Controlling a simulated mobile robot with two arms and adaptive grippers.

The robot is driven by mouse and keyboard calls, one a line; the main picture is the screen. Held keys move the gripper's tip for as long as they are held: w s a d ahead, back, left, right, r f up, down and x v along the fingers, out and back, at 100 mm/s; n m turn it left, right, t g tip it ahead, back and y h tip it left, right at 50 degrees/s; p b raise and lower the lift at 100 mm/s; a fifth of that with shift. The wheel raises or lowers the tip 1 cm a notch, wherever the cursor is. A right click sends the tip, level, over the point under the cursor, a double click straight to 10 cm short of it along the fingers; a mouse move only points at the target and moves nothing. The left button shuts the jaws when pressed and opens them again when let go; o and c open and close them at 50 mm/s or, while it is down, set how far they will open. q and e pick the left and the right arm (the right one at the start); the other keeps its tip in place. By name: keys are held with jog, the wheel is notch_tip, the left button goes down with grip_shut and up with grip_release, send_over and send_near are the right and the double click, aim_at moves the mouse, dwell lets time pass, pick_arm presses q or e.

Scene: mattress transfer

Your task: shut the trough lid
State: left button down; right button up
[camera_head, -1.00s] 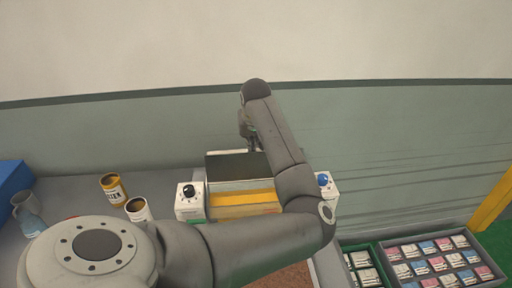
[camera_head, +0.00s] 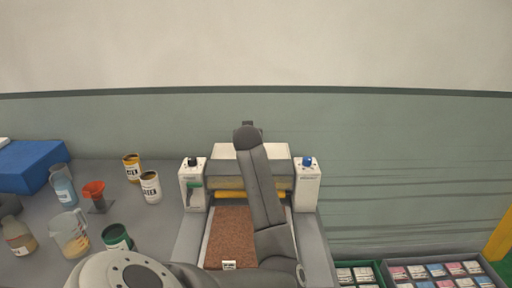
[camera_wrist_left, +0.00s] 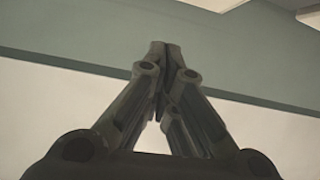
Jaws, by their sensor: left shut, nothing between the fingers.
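The trough (camera_head: 225,177) spans between two white side posts above a yellow strip. A pale panel, which looks like its lid (camera_head: 223,153), lies across the top; no open inside shows, but my arm covers its middle and I cannot tell if it is fully seated. My left arm reaches over the trough. My left gripper (camera_head: 252,125) is mostly hidden behind its wrist, at or beyond the trough's back edge. In the left wrist view its fingers (camera_wrist_left: 160,52) are together and empty, with only wall behind them. My right gripper is not in view.
The left post (camera_head: 194,185) has a black knob and green lever; the right post (camera_head: 307,186) has a blue knob. A brown mat (camera_head: 230,235) lies in front. Cans (camera_head: 150,187), jugs (camera_head: 72,233) and a blue box (camera_head: 28,165) stand left; crates (camera_head: 435,268) stand lower right.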

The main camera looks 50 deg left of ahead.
pick_arm(q)
jog(key=s+d+f+t+y+b, duration=0.1)
jog(key=b, duration=0.2)
jog(key=s+d+f+t+y+b, duration=0.1)
jog(key=f+y+b, duration=0.1)
jog(key=b, duration=0.1)
jog(key=s+d+f+t+y+b, duration=0.1)
jog(key=b, duration=0.2)
jog(key=shift+f+t+y+b, duration=0.3)
jog(key=shift+f+b, duration=0.05)
jog(key=shift+f, duration=0.05)
jog(key=shift+s+d+f+t+y+b, duration=0.3)
jog(key=shift+d+y+b, duration=0.1)
jog(key=shift+b, duration=0.2)
jog(key=shift+s+d+f+b, duration=0.15)
jog(key=shift+s+d+f, duration=0.05)
jog(key=shift+f, duration=0.25)
jog(key=shift+s+d+f+b, duration=0.15)
jog(key=shift+d+f, duration=0.05)
jog(key=shift+f, duration=0.2)
jog(key=shift+f, duration=0.2)
